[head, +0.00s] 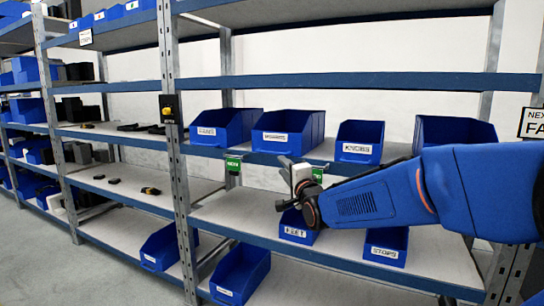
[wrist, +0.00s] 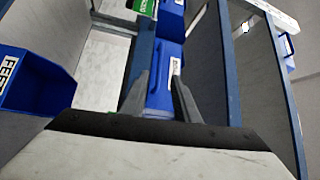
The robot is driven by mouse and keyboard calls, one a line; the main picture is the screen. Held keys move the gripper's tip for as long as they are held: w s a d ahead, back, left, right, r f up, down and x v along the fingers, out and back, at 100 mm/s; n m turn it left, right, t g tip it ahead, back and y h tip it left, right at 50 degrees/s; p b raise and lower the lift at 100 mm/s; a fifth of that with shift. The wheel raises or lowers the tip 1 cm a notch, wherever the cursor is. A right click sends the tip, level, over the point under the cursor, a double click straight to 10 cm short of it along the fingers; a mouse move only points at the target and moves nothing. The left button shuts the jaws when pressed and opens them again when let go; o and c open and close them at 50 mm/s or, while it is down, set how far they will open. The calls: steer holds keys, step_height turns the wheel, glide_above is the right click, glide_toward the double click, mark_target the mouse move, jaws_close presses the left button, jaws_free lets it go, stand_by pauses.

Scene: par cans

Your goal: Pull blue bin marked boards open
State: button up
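I cannot surely read "boards" on any label. The left blue bin (head: 222,122) on the middle shelf has a short label I cannot read for certain; beside it is a wider blue bin (head: 290,125) with a longer, illegible label. Two lower bins (head: 168,250) and (head: 240,270) also have unreadable labels. My gripper (head: 292,182) is in front of the middle shelf edge, above the FEET bin (head: 300,222). In the wrist view its fingers (wrist: 160,92) are apart, with a blue bin (wrist: 158,100) seen between them; I cannot tell whether they touch it.
A KNOBS bin (head: 360,138) and another blue bin (head: 430,130), partly behind my arm, stand on the middle shelf. A STOPS bin (head: 385,240) is on the lower shelf. Green tags (head: 233,163) hang at the shelf edge. Steel posts (head: 172,100) flank the bay.

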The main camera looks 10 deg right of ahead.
steer(key=w+a+r, duration=0.1)
steer(key=w, duration=1)
steer(key=shift+w+a+r, duration=0.25)
steer(key=shift+w+a, duration=0.05)
steer(key=shift+w, duration=0.1)
jaws_close()
